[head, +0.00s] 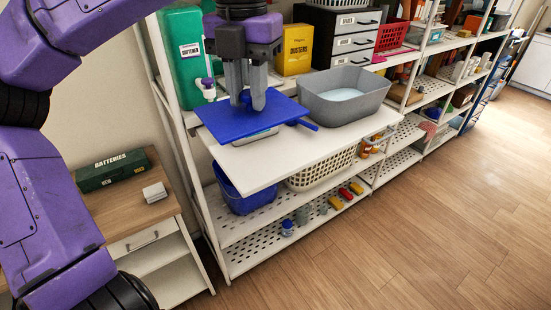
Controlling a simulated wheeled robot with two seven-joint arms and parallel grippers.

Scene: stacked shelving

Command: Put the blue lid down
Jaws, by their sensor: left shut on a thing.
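The blue lid (217,121) is a flat, roughly rectangular panel at the left end of the white top shelf. My left gripper (250,101) comes down from above with its grey fingers shut on the lid near its middle. The fingers hide the part of the lid that they grip. I cannot tell whether the lid touches the shelf or hangs just above it. My right gripper is not in view.
A grey tub (345,105) stands close to the right of the lid. A green bottle (183,72) and a yellow dusters box (296,50) stand behind. The white shelf board (250,172) has bare room in front. A blue bin (240,200) sits below.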

